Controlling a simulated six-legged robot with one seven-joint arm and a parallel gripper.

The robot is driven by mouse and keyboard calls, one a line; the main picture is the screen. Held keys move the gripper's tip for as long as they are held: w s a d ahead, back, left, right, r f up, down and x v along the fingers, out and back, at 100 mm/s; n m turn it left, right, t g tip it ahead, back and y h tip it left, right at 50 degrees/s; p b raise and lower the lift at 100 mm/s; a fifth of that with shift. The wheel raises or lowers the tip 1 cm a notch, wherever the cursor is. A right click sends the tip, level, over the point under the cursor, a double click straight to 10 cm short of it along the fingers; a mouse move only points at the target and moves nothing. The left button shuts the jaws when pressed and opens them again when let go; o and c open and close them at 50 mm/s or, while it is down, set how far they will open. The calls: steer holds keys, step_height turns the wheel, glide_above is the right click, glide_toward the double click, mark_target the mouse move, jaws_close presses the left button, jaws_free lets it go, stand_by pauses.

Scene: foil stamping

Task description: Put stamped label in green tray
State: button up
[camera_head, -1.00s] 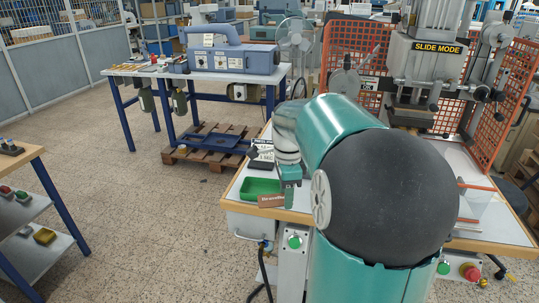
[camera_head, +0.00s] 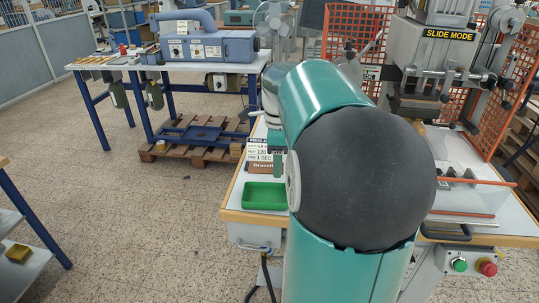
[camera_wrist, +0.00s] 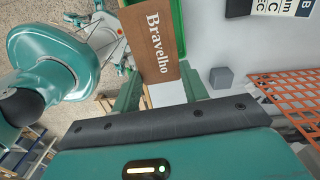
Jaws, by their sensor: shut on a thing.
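The stamped label is a brown rectangle reading "Bravelho" (camera_head: 262,168). In the wrist view the label (camera_wrist: 155,45) extends out from between the two green fingers of my gripper (camera_wrist: 160,72), which is shut on it. The green tray (camera_head: 264,196) sits on the front left corner of the press table. In the head view the label shows just above the tray's back edge; its height over the tray I cannot tell. In the wrist view only a green strip of the tray (camera_wrist: 178,18) shows past the label. My arm hides most of the gripper in the head view.
A sign with press settings (camera_head: 257,148) stands behind the label. The press (camera_head: 440,65) and an orange mesh guard (camera_head: 350,40) stand to the right. A grey cube (camera_wrist: 221,78) lies right of my gripper. A blue-legged bench (camera_head: 170,65) stands back left, with clear floor before it.

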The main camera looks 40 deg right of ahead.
steer(key=shift+w+f, duration=0.1)
steer(key=shift+w, duration=0.3)
steer(key=shift+s+f, duration=0.2)
steer(key=shift+s, duration=0.1)
steer(key=shift+w+f, duration=0.1)
steer(key=shift+f, duration=0.3)
steer(key=shift+s+f, duration=0.2)
steer(key=shift+f, duration=0.45)
steer(key=shift+w+f, duration=0.15)
steer(key=shift+f, duration=0.75)
steer(key=o, duration=1.1)
